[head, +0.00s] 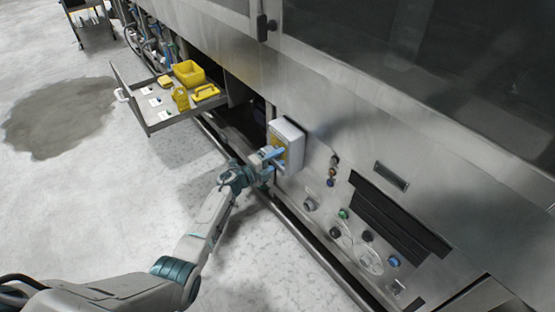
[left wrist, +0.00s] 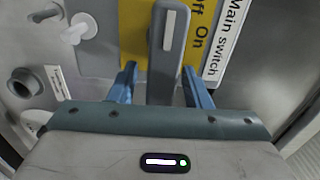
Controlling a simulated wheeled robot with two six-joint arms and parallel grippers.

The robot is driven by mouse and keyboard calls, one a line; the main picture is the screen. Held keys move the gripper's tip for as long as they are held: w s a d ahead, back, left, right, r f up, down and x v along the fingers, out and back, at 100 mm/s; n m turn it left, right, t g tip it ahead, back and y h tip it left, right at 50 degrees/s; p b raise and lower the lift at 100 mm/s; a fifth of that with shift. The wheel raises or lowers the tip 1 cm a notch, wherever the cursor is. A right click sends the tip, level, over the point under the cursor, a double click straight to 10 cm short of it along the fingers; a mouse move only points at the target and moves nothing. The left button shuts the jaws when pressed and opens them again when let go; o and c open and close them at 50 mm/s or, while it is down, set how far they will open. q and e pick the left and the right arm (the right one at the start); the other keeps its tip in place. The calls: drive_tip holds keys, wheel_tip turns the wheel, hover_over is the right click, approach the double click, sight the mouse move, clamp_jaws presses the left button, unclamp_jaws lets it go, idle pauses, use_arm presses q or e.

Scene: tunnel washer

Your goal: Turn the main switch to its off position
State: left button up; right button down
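The main switch is a grey handle (left wrist: 168,60) with a pale stripe on a yellow plate (left wrist: 130,30) marked "Off" and "On". A white "Main switch" label (left wrist: 228,35) is beside it. In the head view the switch box (head: 291,138) is pale and fixed to the steel machine front. My left gripper (head: 275,158) is at the box's face. In the left wrist view its blue fingers (left wrist: 160,88) are apart, one on each side of the handle's near end. A gap shows on the left; contact on the right cannot be told. Which mark the handle points to is unclear.
A metal tray (head: 152,122) with yellow containers (head: 188,74) and small cards juts out left of the box. Knobs and buttons (head: 343,213) are on the panel to the right. The floor (head: 110,180) in front is clear, with a dark damp patch (head: 60,115).

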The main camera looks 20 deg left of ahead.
use_arm(q)
drive_tip(key=p+v, duration=0.1)
drive_tip(key=v, duration=0.9)
drive_tip(key=shift+s+a, duration=0.25)
drive_tip(key=shift+s, duration=0.1)
use_arm(e)
drive_tip(key=shift+s+d+r+g, duration=0.5)
drive_tip(key=shift+r, duration=0.1)
